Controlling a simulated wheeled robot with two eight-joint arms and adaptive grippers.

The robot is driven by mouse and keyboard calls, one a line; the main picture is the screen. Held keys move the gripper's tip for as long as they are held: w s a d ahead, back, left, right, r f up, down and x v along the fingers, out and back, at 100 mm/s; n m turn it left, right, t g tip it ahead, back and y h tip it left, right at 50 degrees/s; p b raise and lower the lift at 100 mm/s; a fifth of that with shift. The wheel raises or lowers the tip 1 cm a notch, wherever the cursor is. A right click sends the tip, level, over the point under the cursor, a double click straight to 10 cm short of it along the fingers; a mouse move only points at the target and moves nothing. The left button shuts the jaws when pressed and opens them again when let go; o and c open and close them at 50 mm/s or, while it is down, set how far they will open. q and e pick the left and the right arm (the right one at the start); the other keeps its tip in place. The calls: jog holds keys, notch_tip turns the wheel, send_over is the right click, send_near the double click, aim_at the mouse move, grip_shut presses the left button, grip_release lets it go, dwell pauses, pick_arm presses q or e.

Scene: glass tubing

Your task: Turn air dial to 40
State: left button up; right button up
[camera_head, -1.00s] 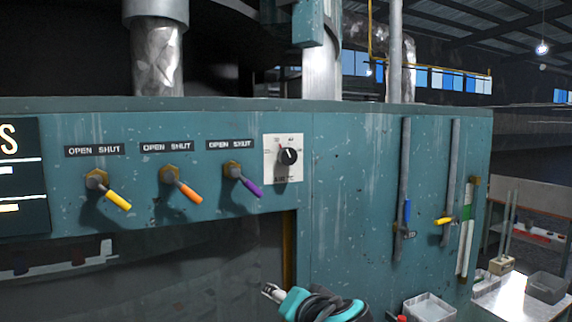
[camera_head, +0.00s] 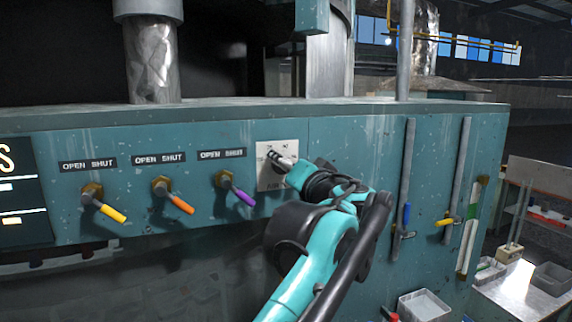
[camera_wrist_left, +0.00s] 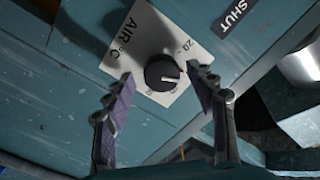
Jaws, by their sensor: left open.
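The air dial is a round black knob (camera_wrist_left: 162,73) with a white pointer mark, on a square white plate (camera_head: 268,183) marked "AIR °C". In the left wrist view the plate looks tilted, and the pointer mark points right. A "20" shows near the plate's right corner; other numbers are too small to read surely. My left gripper (camera_head: 279,159) is at the plate, its fingers open. In the left wrist view its two fingers (camera_wrist_left: 160,76) stand either side of the knob, with gaps showing. In the head view the gripper hides most of the dial. My right gripper is not in view.
Left of the dial are three valve levers under "OPEN SHUT" labels: yellow (camera_head: 108,212), orange (camera_head: 180,204) and purple (camera_head: 243,197). Right are vertical pipes with blue (camera_head: 406,214) and yellow (camera_head: 445,222) handles. A grey bin (camera_head: 425,306) sits low right.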

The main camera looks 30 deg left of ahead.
pick_arm(q)
jog(key=shift+s+a, duration=0.15)
jog(key=shift+a, duration=0.05)
jog(key=shift+d, duration=0.1)
jog(key=c, duration=1.2)
jog(key=shift+o, duration=0.2)
jog(key=shift+m, duration=0.3)
jog(key=m+p, duration=0.2)
jog(key=m, duration=0.7)
jog(key=shift+f, duration=0.15)
